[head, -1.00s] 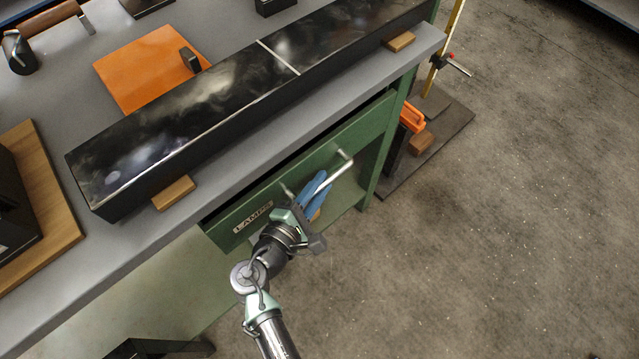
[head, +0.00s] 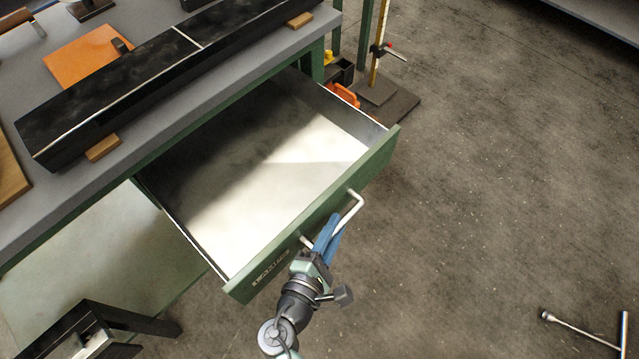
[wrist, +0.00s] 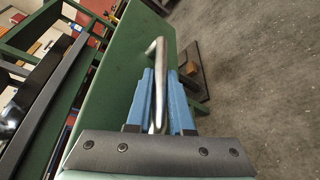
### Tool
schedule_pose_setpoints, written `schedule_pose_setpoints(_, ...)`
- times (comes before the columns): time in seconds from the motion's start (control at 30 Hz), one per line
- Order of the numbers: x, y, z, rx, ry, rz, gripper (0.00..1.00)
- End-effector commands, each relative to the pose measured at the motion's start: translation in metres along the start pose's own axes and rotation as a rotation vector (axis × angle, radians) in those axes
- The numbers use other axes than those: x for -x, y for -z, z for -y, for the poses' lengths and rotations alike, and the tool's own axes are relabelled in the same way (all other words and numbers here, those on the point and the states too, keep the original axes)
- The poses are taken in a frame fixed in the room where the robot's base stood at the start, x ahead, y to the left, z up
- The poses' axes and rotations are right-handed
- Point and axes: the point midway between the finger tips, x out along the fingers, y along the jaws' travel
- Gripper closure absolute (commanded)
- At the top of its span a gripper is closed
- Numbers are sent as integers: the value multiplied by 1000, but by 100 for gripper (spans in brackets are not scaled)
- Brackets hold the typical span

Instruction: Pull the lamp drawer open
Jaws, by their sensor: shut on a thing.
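The lamp drawer (head: 262,268) is a green-fronted drawer under the workbench, pulled well out. Its pale inside shows no contents in the head view. A label on its front is too blurred to read now. A silver bar handle (head: 352,207) stands off the green front. My gripper (head: 327,234) has blue fingers closed around the handle's bar. In the wrist view the blue fingers (wrist: 160,100) lie on both sides of the handle (wrist: 160,60), and the green drawer front (wrist: 112,80) is to their left.
The grey workbench top (head: 215,80) carries a long black beam (head: 120,95) on wooden blocks. An orange item (head: 345,94) and a stand with a yellow post (head: 380,45) are beyond the drawer. The floor (head: 500,180) at right is largely clear; a metal tool (head: 575,328) lies at lower right.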

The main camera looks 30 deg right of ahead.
Motion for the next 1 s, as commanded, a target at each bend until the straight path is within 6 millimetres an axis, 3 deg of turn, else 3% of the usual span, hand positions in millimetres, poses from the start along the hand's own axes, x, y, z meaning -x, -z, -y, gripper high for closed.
schedule_pose_setpoints(0.27, 11, -24, 17, 1, 0, -2, 100)
schedule_pose_setpoints(0.7, 12, -26, 20, -1, -2, -3, 100)
schedule_pose_setpoints(0.73, 12, -26, 20, 0, -2, -3, 78)
schedule_pose_setpoints(0.8, 12, -26, 20, 0, -2, -3, 66)
schedule_pose_setpoints(0.9, 12, -27, 20, 0, -1, -2, 50)
schedule_pose_setpoints(1.0, 12, -27, 20, 0, -1, -1, 50)
